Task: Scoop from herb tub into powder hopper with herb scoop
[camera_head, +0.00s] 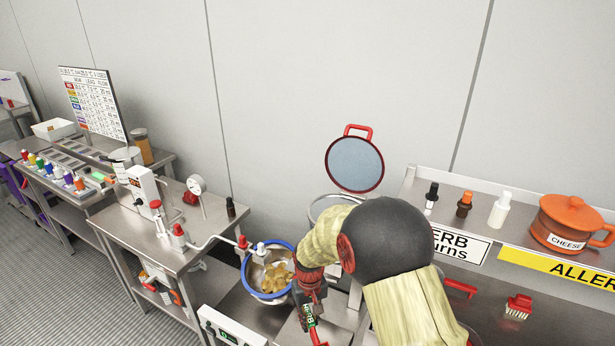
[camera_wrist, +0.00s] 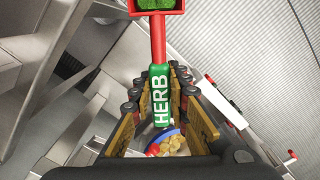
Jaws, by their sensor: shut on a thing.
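The herb scoop (camera_wrist: 160,92) has a green handle marked HERB, a red shaft and a red bowl with green herbs in it (camera_wrist: 155,5), cut off by the wrist view's top edge. My gripper (camera_wrist: 162,108) is shut on the green handle. In the head view, my gripper (camera_head: 311,300) is just right of a blue-rimmed drum, and the scoop's green handle (camera_head: 309,318) hangs below it, its bowl out of frame. I cannot make out the herb tub or the powder hopper for certain; my arm covers much of the middle.
The blue-rimmed drum (camera_head: 248,284) holds yellow chips. A round lid with a red handle (camera_head: 355,163) stands raised behind my arm. An orange CHEESE pot (camera_head: 573,222) and small bottles (camera_head: 500,210) sit on the right shelf. A steel table with a gauge (camera_head: 197,186) is at left.

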